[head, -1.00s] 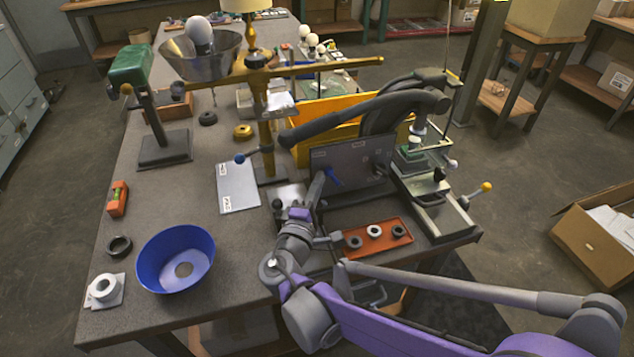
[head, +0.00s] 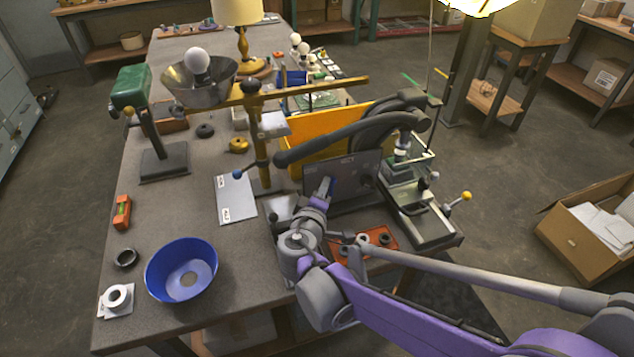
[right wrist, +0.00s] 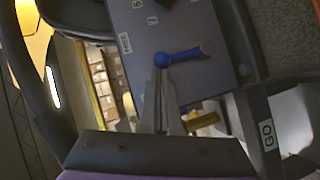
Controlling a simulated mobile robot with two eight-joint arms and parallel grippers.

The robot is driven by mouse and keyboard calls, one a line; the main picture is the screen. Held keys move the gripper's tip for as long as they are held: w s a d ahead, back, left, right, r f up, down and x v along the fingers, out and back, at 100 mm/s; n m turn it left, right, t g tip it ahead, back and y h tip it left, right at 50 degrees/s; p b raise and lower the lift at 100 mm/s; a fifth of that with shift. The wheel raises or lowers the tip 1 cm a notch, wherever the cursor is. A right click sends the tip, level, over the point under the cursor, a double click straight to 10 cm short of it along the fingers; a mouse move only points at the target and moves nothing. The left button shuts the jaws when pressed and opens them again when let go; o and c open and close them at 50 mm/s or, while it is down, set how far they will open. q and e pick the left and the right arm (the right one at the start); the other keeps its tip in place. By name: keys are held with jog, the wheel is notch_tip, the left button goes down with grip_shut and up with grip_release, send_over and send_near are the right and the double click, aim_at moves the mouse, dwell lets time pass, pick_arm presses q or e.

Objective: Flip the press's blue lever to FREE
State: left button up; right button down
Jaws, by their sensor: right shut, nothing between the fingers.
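The blue lever (right wrist: 185,54) sits on the press's dark grey panel (right wrist: 198,20). In the right wrist view it lies nearly crosswise, tilted slightly up to the right. A FREE label (right wrist: 125,43) is on the panel to the left of the lever. My right gripper (right wrist: 162,72) is shut and empty, its tips at the lever's left, rounded end; I cannot tell whether they touch. In the head view my right gripper (head: 325,184) stands in front of the panel (head: 350,170) and covers most of the lever (head: 333,184). My left gripper is not in view.
The press's thick dark arm (head: 345,138) reaches across above the panel. An orange tray (head: 384,246) with rings lies close beside my right wrist. A yellow bin (head: 325,133) is behind the panel.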

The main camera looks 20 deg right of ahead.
jog(key=shift+d+r+m+g+y+p, duration=0.3)
jog(key=shift+d+r+m+y+p, duration=0.1)
jog(key=shift+d+m+p, duration=0.25)
jog(key=shift+w+d+m+g+y+p, duration=0.1)
jog(key=shift+d+m+g+y+p, duration=0.2)
jog(key=shift+d+m+y+p, duration=0.35)
jog(key=shift+d+f, duration=0.15)
jog(key=shift+d, duration=0.3)
jog(key=shift+d, duration=0.15)
